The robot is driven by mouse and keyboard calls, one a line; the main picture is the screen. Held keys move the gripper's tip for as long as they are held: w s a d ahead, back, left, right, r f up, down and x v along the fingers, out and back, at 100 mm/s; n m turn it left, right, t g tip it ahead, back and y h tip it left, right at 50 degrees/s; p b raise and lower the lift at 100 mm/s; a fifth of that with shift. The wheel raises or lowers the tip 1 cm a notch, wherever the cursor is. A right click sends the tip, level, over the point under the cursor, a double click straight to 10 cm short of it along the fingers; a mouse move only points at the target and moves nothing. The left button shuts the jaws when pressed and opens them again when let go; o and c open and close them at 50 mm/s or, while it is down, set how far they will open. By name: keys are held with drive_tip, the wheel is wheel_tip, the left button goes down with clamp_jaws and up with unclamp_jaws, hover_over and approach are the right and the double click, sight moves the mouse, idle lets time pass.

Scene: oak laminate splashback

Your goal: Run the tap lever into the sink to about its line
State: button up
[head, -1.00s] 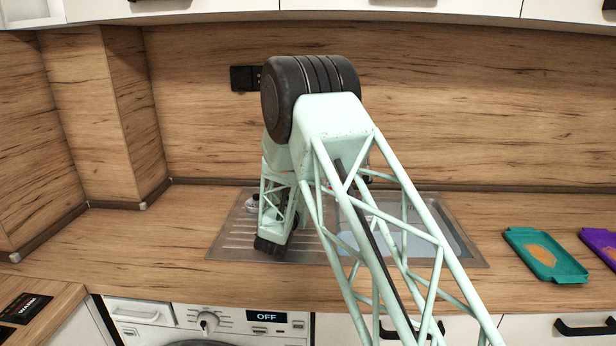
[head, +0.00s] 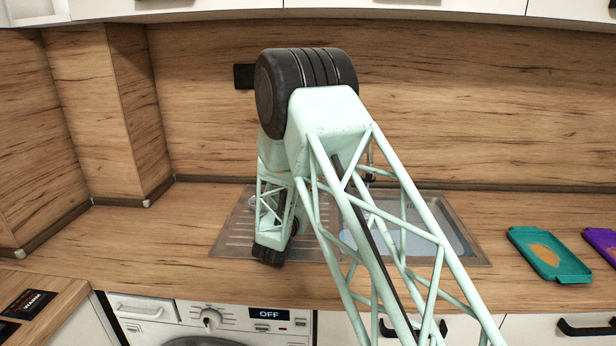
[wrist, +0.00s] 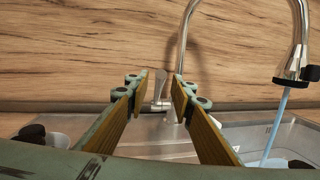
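The tap lever (wrist: 159,86) is a small grey upright handle beside the tap (wrist: 182,60), straight ahead in the wrist view. My gripper (wrist: 158,100) is open, with the lever showing in the gap between its yellow-padded fingers; I cannot tell whether either finger touches it. The tap's spout arches right, and a thin blue stream (wrist: 276,125) falls from its nozzle into the sink (wrist: 232,132). In the head view the sink (head: 480,262) is partly behind my arm, with a pale bluish basin. A small dark mark shows on its back wall; the water level is unclear.
A teal tray (head: 548,255) with an orange patch and a purple tray (head: 603,240) lie right of the sink. A washing machine (head: 215,318) sits below the counter. The counter (head: 140,245) left of the drainer is clear. Wall cabinets (head: 400,10) hang overhead.

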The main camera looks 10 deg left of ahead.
drive_tip(key=s+f, duration=0.1)
drive_tip(key=s, duration=0.7)
drive_tip(key=shift+s+a, duration=0.25)
drive_tip(key=shift+a, duration=0.15)
drive_tip(key=shift+s+a+r+g+p, duration=0.1)
drive_tip(key=shift+s+r+g+p, duration=0.7)
drive_tip(key=shift+s+p, duration=0.4)
drive_tip(key=shift+w+r, duration=0.1)
drive_tip(key=shift+w, duration=0.1)
drive_tip(key=shift+w+d+b, duration=0.2)
drive_tip(key=shift+w+b, duration=0.2)
drive_tip(key=shift+w, duration=1.85)
drive_tip(key=shift+w+d+b, duration=0.25)
drive_tip(key=shift+w+b, duration=0.15)
drive_tip(key=shift+w, duration=1.9)
drive_tip(key=shift+w+d+b, duration=0.2)
drive_tip(key=shift+w+b, duration=0.2)
drive_tip(key=shift+w, duration=1.85)
drive_tip(key=shift+c, duration=0.6)
